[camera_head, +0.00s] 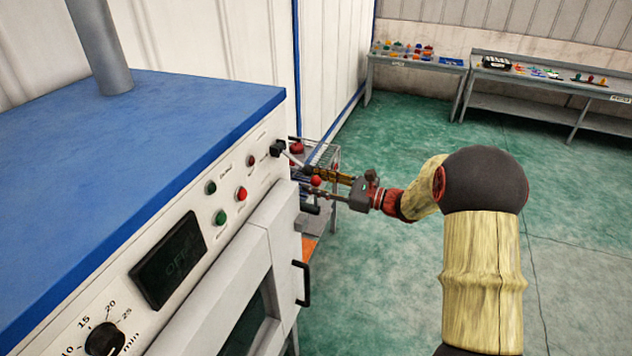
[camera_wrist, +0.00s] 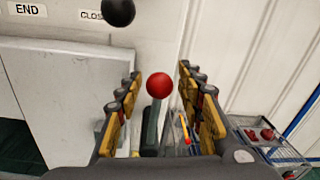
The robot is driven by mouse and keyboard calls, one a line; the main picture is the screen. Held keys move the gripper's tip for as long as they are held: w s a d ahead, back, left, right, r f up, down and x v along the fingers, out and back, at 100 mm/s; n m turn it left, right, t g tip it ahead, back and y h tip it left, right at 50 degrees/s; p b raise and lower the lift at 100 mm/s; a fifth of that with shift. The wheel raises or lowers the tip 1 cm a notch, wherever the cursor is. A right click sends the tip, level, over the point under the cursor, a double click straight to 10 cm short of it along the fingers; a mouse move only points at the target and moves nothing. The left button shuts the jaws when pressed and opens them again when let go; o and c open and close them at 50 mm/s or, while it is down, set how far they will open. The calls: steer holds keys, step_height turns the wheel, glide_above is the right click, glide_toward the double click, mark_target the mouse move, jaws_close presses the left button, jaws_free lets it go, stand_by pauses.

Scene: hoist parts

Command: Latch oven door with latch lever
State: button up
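The oven door (camera_head: 270,262), white with a black handle (camera_head: 302,283), is on the oven front below the control panel. I cannot tell whether it sits fully flush. The latch lever's red ball knob (camera_wrist: 159,86) is on a dark stem at the oven's right edge; it also shows in the head view (camera_head: 316,181). My gripper (camera_wrist: 157,92) is open, with its yellow-padded fingers to the left and right of the red knob. Gaps show on both sides, so the fingers do not grip it. In the head view my gripper (camera_head: 312,184) reaches the oven's far corner.
A black ball knob (camera_wrist: 118,12) is near the "CLOSE" label, above the red one. A wire cart (camera_wrist: 268,140) with red parts stands beyond the oven's right side. Two benches (camera_head: 415,62) with parts stand at the back wall. The green floor between is clear.

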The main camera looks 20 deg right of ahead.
jaws_close()
stand_by(0.7)
